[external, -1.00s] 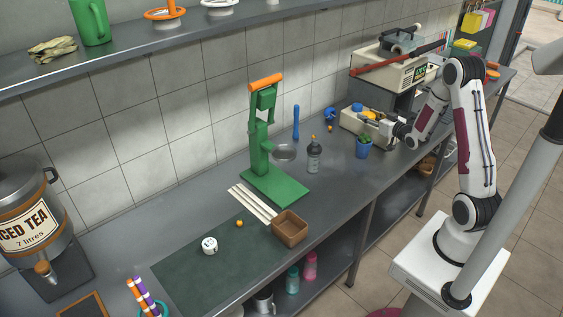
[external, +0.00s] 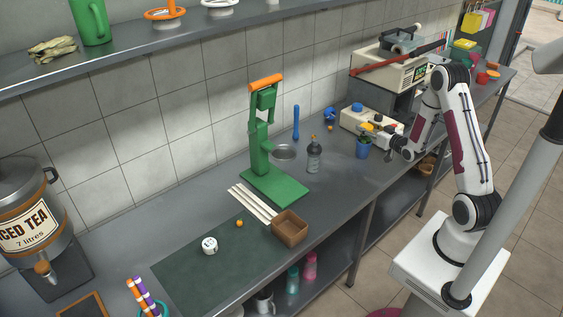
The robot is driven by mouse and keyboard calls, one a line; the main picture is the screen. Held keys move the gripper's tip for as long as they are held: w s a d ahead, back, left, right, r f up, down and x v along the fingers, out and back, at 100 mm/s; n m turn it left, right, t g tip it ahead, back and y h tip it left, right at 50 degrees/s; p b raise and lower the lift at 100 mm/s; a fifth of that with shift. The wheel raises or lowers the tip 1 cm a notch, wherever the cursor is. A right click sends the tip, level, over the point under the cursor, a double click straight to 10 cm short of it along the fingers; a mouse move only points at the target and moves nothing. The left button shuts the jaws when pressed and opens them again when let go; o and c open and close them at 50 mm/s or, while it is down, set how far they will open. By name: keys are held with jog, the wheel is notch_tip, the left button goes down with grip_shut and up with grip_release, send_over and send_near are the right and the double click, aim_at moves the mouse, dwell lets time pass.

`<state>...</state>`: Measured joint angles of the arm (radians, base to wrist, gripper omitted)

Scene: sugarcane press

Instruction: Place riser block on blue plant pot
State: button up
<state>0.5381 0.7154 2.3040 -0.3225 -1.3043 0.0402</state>
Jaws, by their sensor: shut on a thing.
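The blue plant pot (external: 362,152) stands on the metal counter near its front edge, with a small green plant in it. My gripper (external: 372,128) is just above and slightly right of the plant, reaching in from the right. It is shut on a small yellow-orange piece (external: 366,126) at its fingertips, which I take to be the riser block. Its exact shape is too small to tell. The piece appears above the plant, and I cannot tell whether it touches it.
A pale box with a blue knob (external: 357,107) stands behind the pot. A clear bottle (external: 314,156) and the green press (external: 262,150) are to the left. A brown box (external: 290,230) sits near the front edge. The counter between bottle and pot is free.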

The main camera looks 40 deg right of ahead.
aim_at(364, 140)
jog(key=shift+f, duration=0.1)
jog(key=shift+f, duration=1.95)
jog(key=shift+f, duration=0.2)
jog(key=o, duration=1.1)
jog(key=shift+r, duration=0.2)
jog(key=v, duration=0.7)
jog(key=shift+s, duration=0.3)
jog(key=shift+a, duration=0.1)
